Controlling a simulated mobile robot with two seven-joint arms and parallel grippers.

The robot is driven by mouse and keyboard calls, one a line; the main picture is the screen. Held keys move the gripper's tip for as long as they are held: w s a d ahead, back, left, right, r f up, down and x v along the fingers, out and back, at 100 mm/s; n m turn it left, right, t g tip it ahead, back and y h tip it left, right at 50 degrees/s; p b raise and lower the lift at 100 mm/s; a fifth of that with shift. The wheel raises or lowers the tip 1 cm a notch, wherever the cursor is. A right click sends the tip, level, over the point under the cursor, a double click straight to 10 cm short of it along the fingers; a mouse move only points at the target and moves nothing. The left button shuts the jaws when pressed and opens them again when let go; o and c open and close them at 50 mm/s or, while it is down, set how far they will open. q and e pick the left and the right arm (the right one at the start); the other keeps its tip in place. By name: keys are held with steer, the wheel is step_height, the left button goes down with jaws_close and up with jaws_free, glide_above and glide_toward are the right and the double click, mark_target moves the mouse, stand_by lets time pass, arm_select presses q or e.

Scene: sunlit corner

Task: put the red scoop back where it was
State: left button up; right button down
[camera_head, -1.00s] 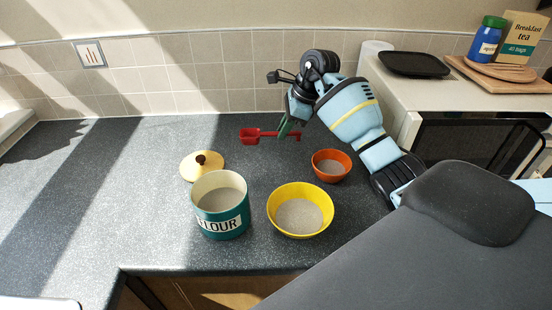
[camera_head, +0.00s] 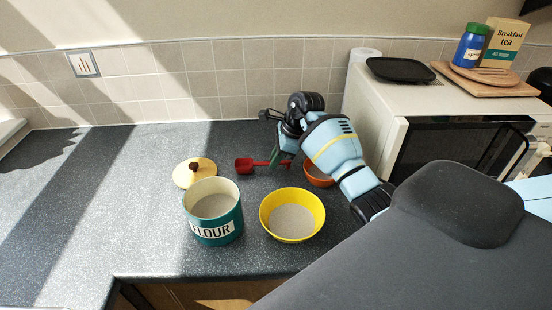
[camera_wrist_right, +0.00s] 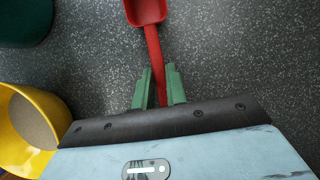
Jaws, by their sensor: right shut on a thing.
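My right gripper (camera_head: 279,160) is shut on the handle of a red scoop (camera_head: 245,165), whose bowl points left in the head view. In the right wrist view the green fingers (camera_wrist_right: 159,88) sit either side of the red handle, and the scoop's bowl (camera_wrist_right: 146,11) is at the top edge. The scoop is over or on the counter behind the flour tin and yellow bowl; I cannot tell whether it touches the counter. My left gripper is not in view.
A teal flour tin (camera_head: 215,231) stands open, with its cream lid (camera_head: 184,177) behind it. A yellow bowl (camera_head: 293,230) stands to its right. An orange bowl (camera_head: 317,179) is partly hidden by my right arm. The microwave (camera_head: 395,105) is at right; the counter's left is clear.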

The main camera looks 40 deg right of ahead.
steer(key=shift+f, duration=0.15)
steer(key=shift+f, duration=0.15)
steer(key=c, duration=1.4)
jaws_free()
steer(key=shift+c, duration=0.2)
steer(key=shift+d+r, duration=0.1)
steer(key=shift+r, duration=0.45)
steer(key=shift+v, duration=3.45)
steer(key=shift+s, duration=0.1)
